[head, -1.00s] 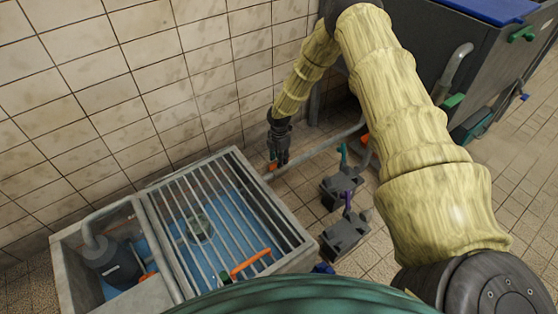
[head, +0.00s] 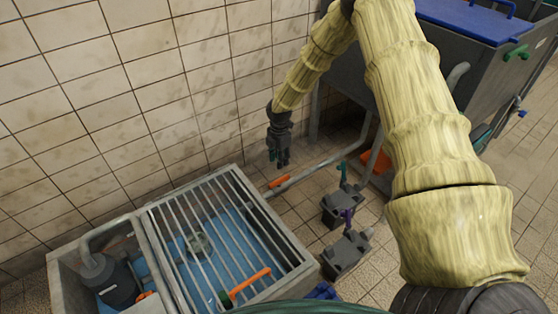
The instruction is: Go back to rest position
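My gripper (head: 279,160) hangs at the end of my arm, in front of the tiled wall and above the pipe behind the grated pit. Its fingers point down and it looks empty. It is too small and dark to tell how far apart the fingers are. An orange handle (head: 279,182) lies along the grey pipe (head: 318,168) just below the gripper, apart from it.
Two dark valve blocks (head: 345,250) stand on the floor to the right. A grey tank (head: 480,60) stands at upper right.

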